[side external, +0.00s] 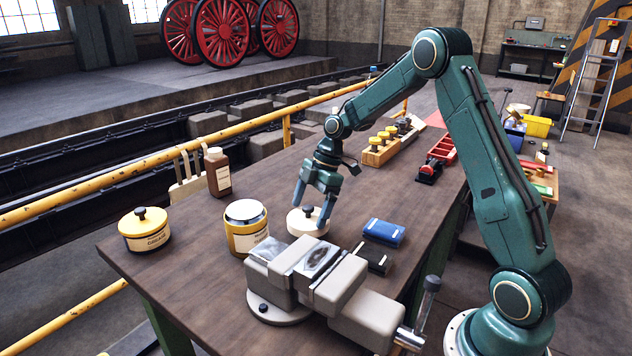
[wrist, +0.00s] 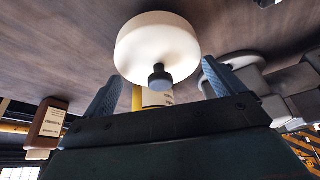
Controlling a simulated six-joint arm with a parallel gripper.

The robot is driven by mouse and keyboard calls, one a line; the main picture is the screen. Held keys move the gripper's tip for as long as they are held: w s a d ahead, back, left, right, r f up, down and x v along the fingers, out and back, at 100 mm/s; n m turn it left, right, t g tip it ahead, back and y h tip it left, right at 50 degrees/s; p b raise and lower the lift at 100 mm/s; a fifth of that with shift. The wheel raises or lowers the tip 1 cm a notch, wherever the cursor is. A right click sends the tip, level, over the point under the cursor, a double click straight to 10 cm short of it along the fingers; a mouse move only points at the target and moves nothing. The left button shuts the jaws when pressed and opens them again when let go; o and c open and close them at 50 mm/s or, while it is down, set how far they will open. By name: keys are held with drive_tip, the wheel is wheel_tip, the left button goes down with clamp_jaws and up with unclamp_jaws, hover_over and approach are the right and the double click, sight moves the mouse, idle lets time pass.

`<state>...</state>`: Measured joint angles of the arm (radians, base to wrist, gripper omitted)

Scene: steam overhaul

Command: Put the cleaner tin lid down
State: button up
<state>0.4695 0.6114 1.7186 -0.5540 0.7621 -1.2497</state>
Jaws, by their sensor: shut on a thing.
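The cleaner tin lid (side external: 301,226) is a round cream disc with a dark knob on top. It is level, at the table surface or just above it; I cannot tell if it touches. My gripper (side external: 311,211) points down over it and is shut on the lid, with a finger to either side of the knob. In the wrist view the lid (wrist: 157,40) shows between the fingers (wrist: 160,88).
A grey vise (side external: 330,290) stands close in front of the lid. A blue box (side external: 384,232) and a dark block (side external: 372,259) lie to the right. A lidded yellow tin (side external: 144,240) and brown bottle (side external: 217,174) stand left. A wooden rack (side external: 375,157) is behind. Bare tabletop (side external: 190,285) lies front left.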

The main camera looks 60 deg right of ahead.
sight(311, 215)
drive_tip(key=shift+f, duration=1.55)
drive_tip(key=shift+f, duration=0.15)
drive_tip(key=o, duration=0.6)
drive_tip(key=shift+o, duration=0.2)
drive_tip(key=shift+r, duration=0.2)
drive_tip(key=v, duration=1.2)
